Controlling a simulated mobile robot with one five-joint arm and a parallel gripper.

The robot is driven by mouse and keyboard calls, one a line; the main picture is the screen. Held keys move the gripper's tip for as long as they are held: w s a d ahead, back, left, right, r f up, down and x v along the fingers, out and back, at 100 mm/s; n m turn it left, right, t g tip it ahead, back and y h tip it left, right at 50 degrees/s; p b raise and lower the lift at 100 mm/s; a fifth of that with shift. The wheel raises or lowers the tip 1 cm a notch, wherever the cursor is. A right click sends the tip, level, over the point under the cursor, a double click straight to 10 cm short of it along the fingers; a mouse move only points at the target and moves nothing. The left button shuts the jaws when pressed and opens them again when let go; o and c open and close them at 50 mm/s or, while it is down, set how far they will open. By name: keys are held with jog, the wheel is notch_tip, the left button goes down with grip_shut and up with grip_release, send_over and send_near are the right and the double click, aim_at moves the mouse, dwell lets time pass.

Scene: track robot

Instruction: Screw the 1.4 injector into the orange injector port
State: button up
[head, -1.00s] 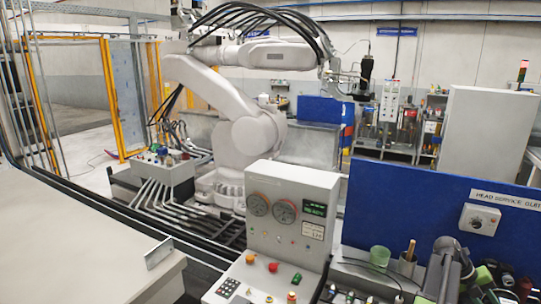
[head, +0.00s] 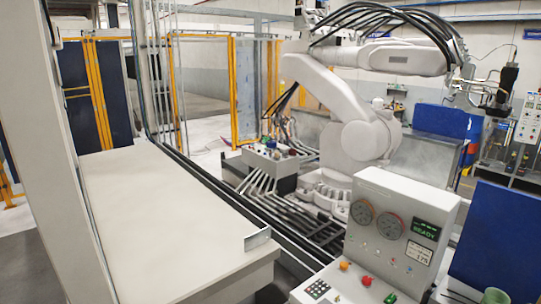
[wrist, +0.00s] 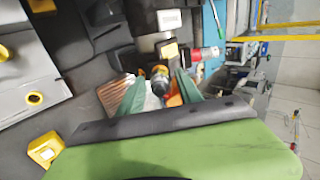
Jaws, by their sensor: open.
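My gripper (wrist: 159,88) shows in the wrist view with two green fingers spread apart. A small part with a yellow and dark round end (wrist: 160,76) appears between or just beyond the fingers. I cannot tell whether it is an injector or whether a finger touches it. An orange patch (wrist: 174,100) shows beside the right finger, partly hidden. I cannot make out the 1.4 injector or the orange injector port for certain in either view. My gripper does not show in the head view.
The head view shows a pale bench (head: 165,205), a control console (head: 395,235) with gauges and a READY display, a large white robot arm (head: 360,140), and yellow fence posts (head: 100,95). A blue panel (head: 495,240) stands at right. The wrist view shows a red-tipped device (wrist: 205,53).

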dwell(0.4)
jog(key=n, duration=1.2)
jog(key=shift+n, duration=0.7)
jog(key=n, duration=0.5)
jog(key=shift+n, duration=0.4)
jog(key=n, duration=0.3)
jog(key=shift+n, duration=0.9)
